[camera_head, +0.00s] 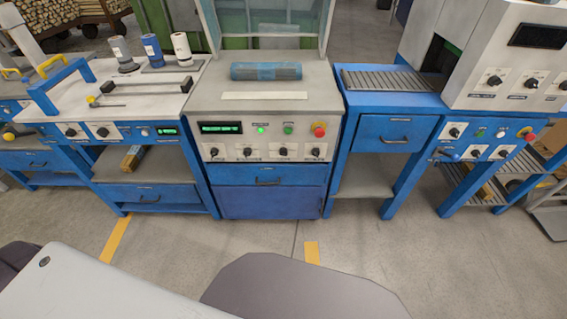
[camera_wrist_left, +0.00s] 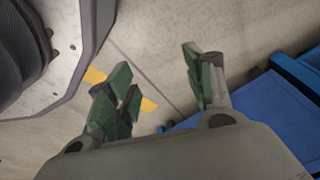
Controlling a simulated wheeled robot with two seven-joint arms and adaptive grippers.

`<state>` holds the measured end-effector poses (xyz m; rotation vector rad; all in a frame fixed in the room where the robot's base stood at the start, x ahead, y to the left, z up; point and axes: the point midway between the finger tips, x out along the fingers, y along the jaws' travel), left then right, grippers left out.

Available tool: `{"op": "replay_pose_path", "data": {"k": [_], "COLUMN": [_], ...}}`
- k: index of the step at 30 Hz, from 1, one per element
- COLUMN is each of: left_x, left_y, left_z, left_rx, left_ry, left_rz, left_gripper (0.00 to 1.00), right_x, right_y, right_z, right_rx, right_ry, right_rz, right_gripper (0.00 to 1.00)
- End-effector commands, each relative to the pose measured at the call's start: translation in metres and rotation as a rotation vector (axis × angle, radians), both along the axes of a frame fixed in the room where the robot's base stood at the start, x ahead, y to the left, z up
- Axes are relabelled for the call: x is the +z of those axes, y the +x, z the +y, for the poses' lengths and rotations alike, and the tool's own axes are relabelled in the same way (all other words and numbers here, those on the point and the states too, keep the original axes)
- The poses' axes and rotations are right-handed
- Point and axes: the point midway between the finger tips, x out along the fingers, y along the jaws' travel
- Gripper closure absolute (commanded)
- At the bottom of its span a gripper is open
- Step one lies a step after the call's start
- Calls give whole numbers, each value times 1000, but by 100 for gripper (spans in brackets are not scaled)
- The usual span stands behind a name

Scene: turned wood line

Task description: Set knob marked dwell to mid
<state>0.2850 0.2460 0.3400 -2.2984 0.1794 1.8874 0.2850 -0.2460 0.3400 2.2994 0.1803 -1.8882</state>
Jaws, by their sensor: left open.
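Several black knobs show in the head view, but their labels are too small to read, so I cannot tell which is marked dwell. The middle machine's panel has a row of knobs: a far-left knob (camera_head: 214,152), a second knob (camera_head: 247,152), a third knob (camera_head: 283,152) and a far-right knob (camera_head: 316,152). Their exact pointer settings cannot be told. My left gripper (camera_wrist_left: 160,78) shows only in the left wrist view, with green-padded fingers apart and nothing between them. It is over the floor, away from any knob. My right gripper is not in view.
The middle panel also has a green display (camera_head: 221,128) and a red button (camera_head: 319,129). More knobs are on the left bench panel (camera_head: 102,131) and the right machine (camera_head: 495,80). A blue-grey roll (camera_head: 266,71) lies on the middle machine. Open floor lies in front.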

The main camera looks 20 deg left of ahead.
Motion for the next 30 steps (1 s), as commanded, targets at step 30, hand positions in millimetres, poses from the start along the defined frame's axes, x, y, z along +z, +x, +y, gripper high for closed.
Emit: {"op": "replay_pose_path", "data": {"k": [30], "left_x": [134], "left_y": [111], "left_z": [-17], "left_rx": [-6], "left_ry": [108], "left_rz": [-204], "left_gripper": [47], "right_x": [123], "right_y": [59], "right_z": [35], "right_rx": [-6], "right_ry": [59], "right_rz": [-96], "right_gripper": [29]}}
